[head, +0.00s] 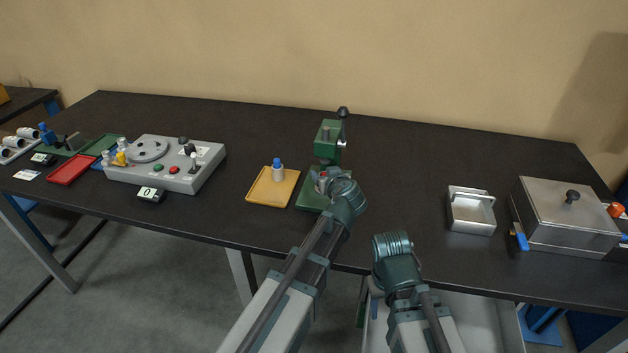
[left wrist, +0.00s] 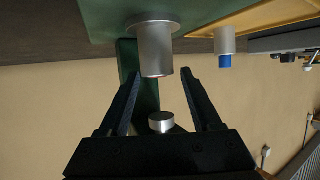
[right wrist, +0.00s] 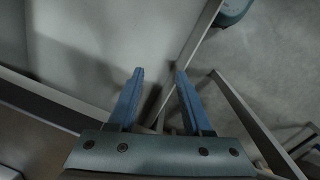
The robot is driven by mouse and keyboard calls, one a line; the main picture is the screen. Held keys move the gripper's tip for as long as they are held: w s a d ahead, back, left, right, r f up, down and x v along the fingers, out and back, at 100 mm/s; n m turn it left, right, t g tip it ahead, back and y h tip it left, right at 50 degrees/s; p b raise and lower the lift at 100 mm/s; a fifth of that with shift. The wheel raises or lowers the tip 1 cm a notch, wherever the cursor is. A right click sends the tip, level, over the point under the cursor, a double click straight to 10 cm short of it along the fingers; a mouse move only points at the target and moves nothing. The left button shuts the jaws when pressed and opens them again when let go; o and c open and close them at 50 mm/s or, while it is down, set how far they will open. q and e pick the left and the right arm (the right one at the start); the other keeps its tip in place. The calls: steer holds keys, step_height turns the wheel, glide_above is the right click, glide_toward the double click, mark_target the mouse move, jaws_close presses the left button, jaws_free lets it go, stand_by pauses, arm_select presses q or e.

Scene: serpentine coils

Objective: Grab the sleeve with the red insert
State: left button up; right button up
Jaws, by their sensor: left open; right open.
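A silver sleeve (left wrist: 155,50) with a wider flange stands on the green base of the press (head: 309,196). In the head view a bit of it with red (head: 322,181) shows beside my left gripper (head: 343,190), which hides much of it. In the left wrist view, which looks upside down, my left gripper (left wrist: 165,74) is open, with its fingers on either side of the sleeve's free end and gaps beside it. The press's round ram end (left wrist: 161,122) is beyond. My right gripper (right wrist: 159,70) is open and empty, in front of the table's edge.
A sleeve with a blue insert (head: 278,172) stands on a yellow tray (head: 257,197) left of the press. A grey control box (head: 180,180) stands further left. A metal basket (head: 471,223) and a lidded metal box (head: 567,230) stand at right.

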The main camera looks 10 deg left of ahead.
arm_select(q)
steer(key=shift+w+a+f, duration=0.2)
steer(key=shift+w+f, duration=0.05)
steer(key=shift+w, duration=0.3)
steer(key=shift+s+d+r, duration=0.1)
steer(key=shift+s+d, duration=0.05)
steer(key=shift+c, duration=0.6)
jaws_close()
arm_select(e)
steer(key=shift+w+a+f, duration=0.15)
steer(key=shift+a+f, duration=0.05)
steer(key=shift+a, duration=0.15)
arm_select(q)
steer(key=shift+r, duration=0.2)
arm_select(e)
steer(key=shift+d+r, duration=0.1)
steer(key=shift+r, duration=0.1)
